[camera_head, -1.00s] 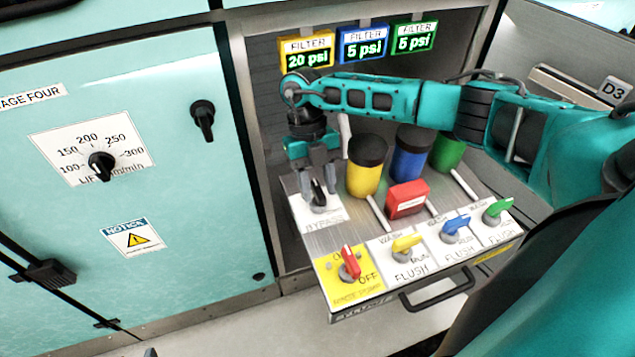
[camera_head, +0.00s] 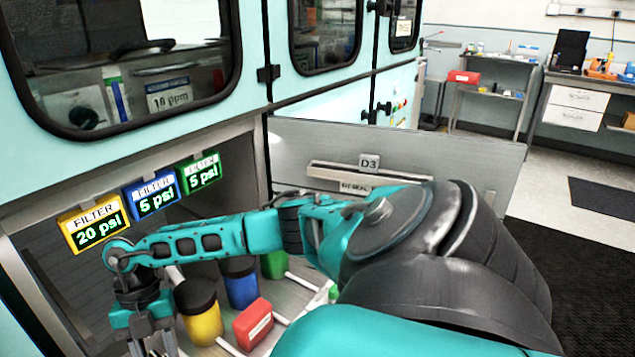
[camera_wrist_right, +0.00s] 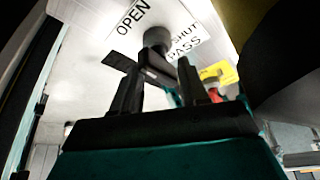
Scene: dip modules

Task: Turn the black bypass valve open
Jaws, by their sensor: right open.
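The black bypass valve (camera_wrist_right: 155,39) shows in the right wrist view on a white panel, with an OPEN label (camera_wrist_right: 133,16) to its left and a SHUT label (camera_wrist_right: 184,36) to its right. My right gripper (camera_wrist_right: 158,88) is open, its two dark fingers reaching toward the valve handle. The handle appears between or just beyond the fingertips; I cannot tell whether they touch it. In the head view my right gripper (camera_head: 152,343) points down at the bottom left edge, and the valve is out of frame or hidden there. My left gripper is not in view.
Yellow (camera_head: 201,322), blue (camera_head: 241,287) and green (camera_head: 273,264) filter canisters stand beside my right gripper, with a red box (camera_head: 254,323) in front. Filter displays (camera_head: 95,222) hang behind my forearm. The D3 drawer front (camera_head: 400,165) is beyond my arm.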

